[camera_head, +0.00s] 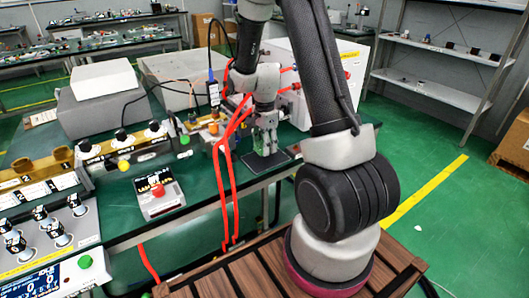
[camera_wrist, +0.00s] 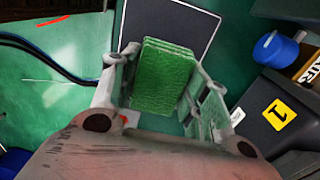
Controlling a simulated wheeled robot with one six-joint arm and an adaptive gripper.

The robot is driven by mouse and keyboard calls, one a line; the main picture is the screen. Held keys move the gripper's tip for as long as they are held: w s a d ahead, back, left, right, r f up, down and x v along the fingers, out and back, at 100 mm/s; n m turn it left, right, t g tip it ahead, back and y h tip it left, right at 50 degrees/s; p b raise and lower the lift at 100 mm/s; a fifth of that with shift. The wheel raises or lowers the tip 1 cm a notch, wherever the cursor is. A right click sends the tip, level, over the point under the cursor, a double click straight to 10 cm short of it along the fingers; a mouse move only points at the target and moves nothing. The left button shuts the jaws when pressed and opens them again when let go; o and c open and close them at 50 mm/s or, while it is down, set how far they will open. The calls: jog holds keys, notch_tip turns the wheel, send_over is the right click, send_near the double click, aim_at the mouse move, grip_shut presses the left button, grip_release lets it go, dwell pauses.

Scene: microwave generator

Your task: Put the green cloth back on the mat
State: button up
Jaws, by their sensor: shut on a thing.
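The green cloth (camera_wrist: 163,76), a folded, textured block, sits between the fingers of my gripper (camera_wrist: 164,62) in the wrist view. My gripper is shut on it. The dark mat (camera_wrist: 188,20) with a pale edge lies beyond and below the cloth in that view. In the head view my gripper (camera_head: 265,146) points down over the dark mat (camera_head: 284,160) near the table's edge. The cloth is hard to make out there. I cannot tell whether the cloth touches the mat.
A box with a red button (camera_head: 158,195) stands left of the mat on the green table. A black device with a yellow label (camera_wrist: 279,113) and a blue cap (camera_wrist: 274,49) are at the right in the wrist view. Red cables (camera_head: 227,165) hang close to my gripper's left.

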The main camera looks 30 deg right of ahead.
jog(key=shift+f, duration=1.75)
jog(key=shift+f, duration=0.15)
jog(key=o, duration=1.1)
notch_tip(320, 180, up, 13)
jog(key=shift+s+a+f, duration=0.1)
jog(key=s+a+r+n+t, duration=0.1)
jog(key=s+a+r+n, duration=0.1)
jog(key=s+r+n, duration=0.5)
jog(key=s+a+r+n+t, duration=0.1)
jog(key=s+r+n, duration=0.2)
jog(key=s, duration=0.2)
jog(key=s+r+n+t, duration=0.1)
jog(key=s+r+n, duration=0.3)
jog(key=s, duration=0.2)
jog(key=s+a+r+n+t, duration=0.1)
jog(key=s+r+n, duration=0.2)
jog(key=s+r, duration=0.1)
jog(key=shift+s+a+r+n, duration=0.1)
jog(key=shift+s+a+n, duration=0.25)
jog(key=shift+s, duration=0.45)
